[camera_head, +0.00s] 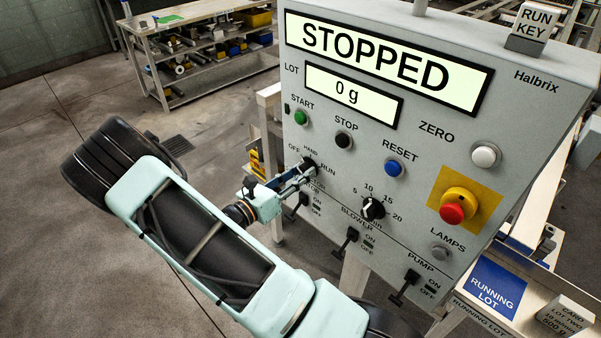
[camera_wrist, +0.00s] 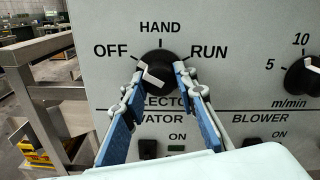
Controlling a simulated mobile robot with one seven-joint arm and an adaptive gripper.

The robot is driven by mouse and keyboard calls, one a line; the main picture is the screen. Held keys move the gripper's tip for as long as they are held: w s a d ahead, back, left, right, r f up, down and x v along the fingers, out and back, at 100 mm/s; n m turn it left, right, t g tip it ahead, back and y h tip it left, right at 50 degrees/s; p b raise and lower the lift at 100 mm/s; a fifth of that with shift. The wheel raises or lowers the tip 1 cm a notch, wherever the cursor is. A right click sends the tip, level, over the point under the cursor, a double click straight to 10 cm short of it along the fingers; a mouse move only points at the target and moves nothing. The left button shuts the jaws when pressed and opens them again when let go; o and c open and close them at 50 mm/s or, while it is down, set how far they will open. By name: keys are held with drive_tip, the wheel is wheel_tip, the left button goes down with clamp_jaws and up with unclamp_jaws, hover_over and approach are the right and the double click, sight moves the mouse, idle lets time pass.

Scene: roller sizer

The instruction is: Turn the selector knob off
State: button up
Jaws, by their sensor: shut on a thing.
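The selector knob (camera_wrist: 162,72) is a black round knob with a white pointer, on the grey control panel (camera_head: 421,95). In the wrist view its labels read OFF at the left, HAND at the top and RUN at the right. The white pointer shows at the knob's left, on the OFF side; its exact aim is partly hidden by a finger. My gripper (camera_wrist: 160,82) has its two blue-padded fingers around the knob, one at each side, shut on it. In the head view the knob (camera_head: 309,165) is partly hidden by my gripper (camera_head: 302,174).
The display (camera_head: 385,58) reads STOPPED. A speed dial (camera_head: 373,209) is right of the knob, with toggle switches below. A red emergency button (camera_head: 453,212) is farther right. A metal workbench (camera_head: 205,55) stands behind at the left.

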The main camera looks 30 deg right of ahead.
drive_tip(key=o, duration=1.2)
drive_tip(key=shift+c, duration=0.2)
drive_tip(key=v, duration=1.2)
